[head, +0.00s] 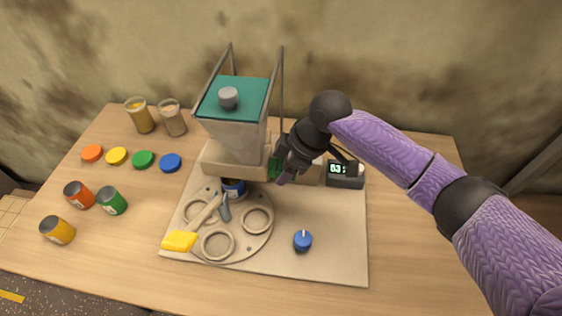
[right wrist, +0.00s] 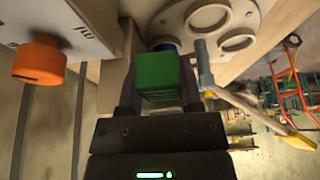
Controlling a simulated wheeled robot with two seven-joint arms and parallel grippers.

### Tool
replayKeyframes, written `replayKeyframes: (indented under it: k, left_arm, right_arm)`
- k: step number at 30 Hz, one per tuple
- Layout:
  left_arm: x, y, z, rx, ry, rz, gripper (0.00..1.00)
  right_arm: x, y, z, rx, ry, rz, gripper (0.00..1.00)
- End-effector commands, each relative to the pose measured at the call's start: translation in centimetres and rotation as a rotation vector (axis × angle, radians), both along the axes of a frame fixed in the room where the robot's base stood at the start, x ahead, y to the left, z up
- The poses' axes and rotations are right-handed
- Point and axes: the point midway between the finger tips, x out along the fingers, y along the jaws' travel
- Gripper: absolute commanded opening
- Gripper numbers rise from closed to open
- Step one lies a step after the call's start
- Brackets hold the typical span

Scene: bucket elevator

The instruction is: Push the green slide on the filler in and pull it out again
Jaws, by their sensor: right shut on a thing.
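The filler (head: 235,140) stands at the back of a beige board, a hopper with a teal lid. The green slide (head: 274,168) shows at its right side, partly hidden by my right gripper (head: 285,172). In the right wrist view the green slide (right wrist: 160,77) sits between the two fingers of my right gripper (right wrist: 160,95), which is shut on it. A blue can (head: 234,187) stands under the filler on the round turntable (head: 245,243). My left gripper is not in view.
Orange, yellow, green and blue lids (head: 143,159) lie at the left, near several cans (head: 112,201) and two filled jars (head: 172,118). A small display (head: 345,174) stands right of the gripper.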

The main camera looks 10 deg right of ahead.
Motion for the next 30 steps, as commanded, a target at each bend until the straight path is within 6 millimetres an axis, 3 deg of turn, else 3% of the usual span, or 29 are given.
replayKeyframes:
  k: [13,30]
  left_arm:
    - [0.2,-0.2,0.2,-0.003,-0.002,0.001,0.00]
    - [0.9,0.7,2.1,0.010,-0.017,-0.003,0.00]
  right_arm:
    - [0.0,-0.2,0.1,0.001,-0.002,-0.002,0.13]
    - [-1.1,-4.1,0.2,0.000,-0.001,-0.002,0.13]
